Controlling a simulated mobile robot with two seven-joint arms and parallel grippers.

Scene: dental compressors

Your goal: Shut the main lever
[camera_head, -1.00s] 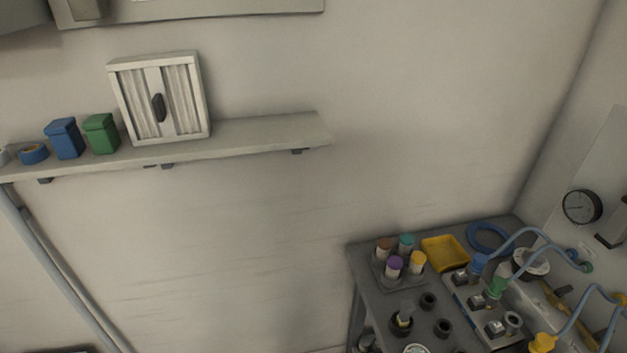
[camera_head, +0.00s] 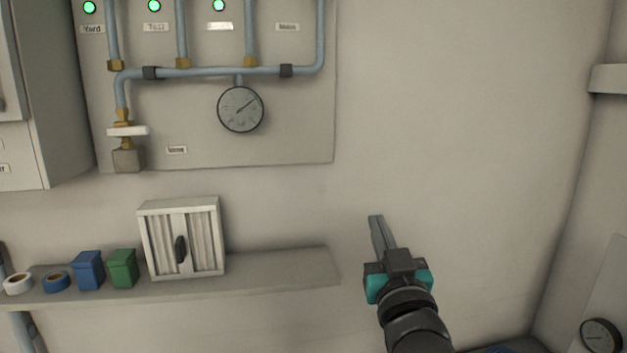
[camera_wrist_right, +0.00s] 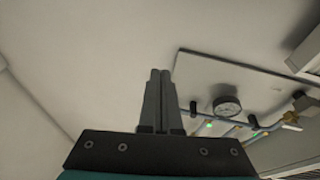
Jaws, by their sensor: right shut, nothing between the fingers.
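A panel (camera_head: 300,130) with blue-grey pipes is on the wall at the upper left of the head view. On its lower left pipe, a white lever (camera_head: 127,130) lies horizontal, crosswise to the pipe, between brass fittings and above a grey block. A small label (camera_head: 176,149) to its right is too blurred to read surely. My right gripper (camera_head: 376,219) is right of and below the panel, well apart from the lever, shut and empty. Its closed fingers (camera_wrist_right: 160,74) also show in the right wrist view, with the panel (camera_wrist_right: 240,75) behind. My left gripper is not in view.
A round gauge (camera_head: 240,109) and green lamps (camera_head: 154,6) are on the panel. A wall cabinet (camera_head: 60,100) stands left of the panel. The wall between gripper and panel is clear.

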